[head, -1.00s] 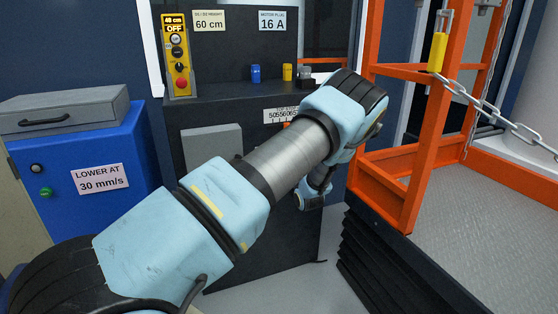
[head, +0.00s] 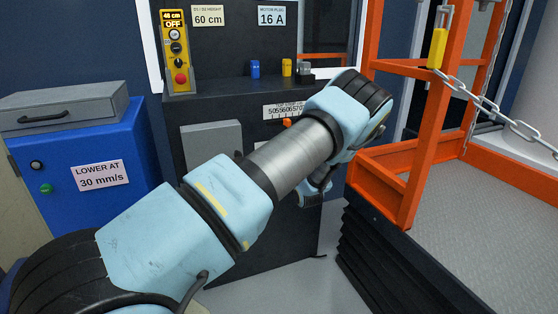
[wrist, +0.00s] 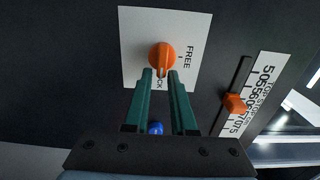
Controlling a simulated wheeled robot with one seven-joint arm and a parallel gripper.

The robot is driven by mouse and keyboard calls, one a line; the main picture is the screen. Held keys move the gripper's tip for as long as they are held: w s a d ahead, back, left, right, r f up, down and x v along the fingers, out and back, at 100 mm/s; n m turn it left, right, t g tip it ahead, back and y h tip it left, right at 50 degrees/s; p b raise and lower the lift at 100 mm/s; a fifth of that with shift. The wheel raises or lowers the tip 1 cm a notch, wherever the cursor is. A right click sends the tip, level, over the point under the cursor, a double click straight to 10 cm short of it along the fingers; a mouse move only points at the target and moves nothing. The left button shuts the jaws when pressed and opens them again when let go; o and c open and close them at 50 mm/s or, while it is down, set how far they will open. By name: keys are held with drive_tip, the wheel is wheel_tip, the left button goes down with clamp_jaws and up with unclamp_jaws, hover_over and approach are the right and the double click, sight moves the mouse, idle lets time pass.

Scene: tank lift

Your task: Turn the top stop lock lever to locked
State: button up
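The orange stop lock lever (wrist: 162,57) is a round knob with a raised grip on a white plate (wrist: 136,38) in the wrist view. The plate reads FREE at the right and a partly covered LOCK below the knob. The grip's pale line points down toward LOCK. My gripper (wrist: 160,74) has its two green fingers apart, with the tips at the lower edge of the knob, one on each side of the grip. Whether they touch it I cannot tell. In the head view the lever is hidden behind my arm.
The orange top stop slider (wrist: 235,103) sits beside its scale, right of the lever; it also shows in the head view (head: 287,122). A control box (head: 177,55) reads 48 cm and OFF. An orange-framed lift platform (head: 500,210) with a chain stands at right.

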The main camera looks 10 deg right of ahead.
drive_tip(key=shift+o, duration=1.4)
drive_tip(key=s+d, duration=0.1)
drive_tip(key=s, duration=0.9)
drive_tip(key=shift+s+d, duration=0.2)
drive_tip(key=shift+s, duration=0.15)
